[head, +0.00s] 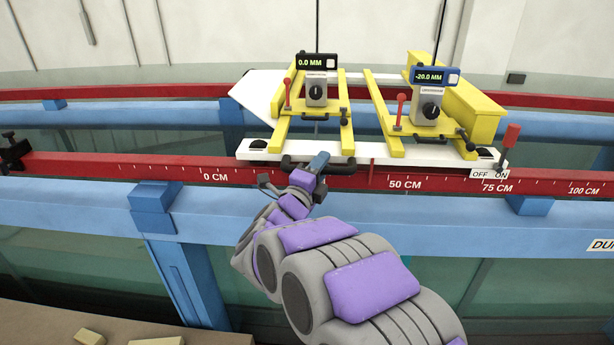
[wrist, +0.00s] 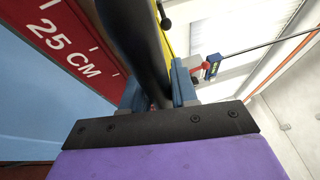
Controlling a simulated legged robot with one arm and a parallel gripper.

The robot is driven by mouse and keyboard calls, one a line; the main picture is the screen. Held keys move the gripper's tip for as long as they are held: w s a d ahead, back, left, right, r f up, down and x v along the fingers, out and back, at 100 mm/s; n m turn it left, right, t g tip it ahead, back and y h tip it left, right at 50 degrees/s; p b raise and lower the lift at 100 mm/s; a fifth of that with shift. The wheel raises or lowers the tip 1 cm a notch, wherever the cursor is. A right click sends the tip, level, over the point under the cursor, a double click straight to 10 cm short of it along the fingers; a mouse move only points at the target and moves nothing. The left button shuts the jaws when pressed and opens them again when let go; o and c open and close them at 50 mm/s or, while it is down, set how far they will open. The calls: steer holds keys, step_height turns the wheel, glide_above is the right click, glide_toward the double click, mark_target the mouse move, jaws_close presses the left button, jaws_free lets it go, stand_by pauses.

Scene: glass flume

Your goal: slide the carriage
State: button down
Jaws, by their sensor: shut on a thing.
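The carriage (head: 375,155) is a white board with two yellow frames, spanning the red rails in the head view. Its front edge lies roughly between the 0 CM and 75 CM marks. A black bar handle (head: 341,169) sticks out at its front. My gripper (head: 318,165) is shut on this handle, left of its middle. In the wrist view the dark handle (wrist: 146,45) runs between the blue fingers of my gripper (wrist: 160,92), with the 25 CM mark beside it. The jaw tips are partly hidden behind the handle.
A red lever (head: 511,136) stands by an OFF/ON plate (head: 488,174) at the carriage's right end. A black clamp (head: 14,153) sits on the front red rail (head: 120,166) at far left. The rail between clamp and carriage is clear. Two gauges read 0.0 MM (head: 316,62) and -20.0 MM (head: 435,76).

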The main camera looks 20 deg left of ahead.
steer(key=shift+s+a, duration=0.15)
steer(key=shift+a, duration=0.5)
steer(key=c, duration=1.1)
jaws_free()
steer(key=shift+d, duration=0.15)
steer(key=shift+o, duration=0.7)
steer(key=shift+d, duration=0.15)
steer(key=b+v, duration=0.2)
steer(key=v, duration=1.4)
steer(key=shift+s+f, duration=0.15)
steer(key=shift+f, duration=0.25)
steer(key=shift+d, duration=0.1)
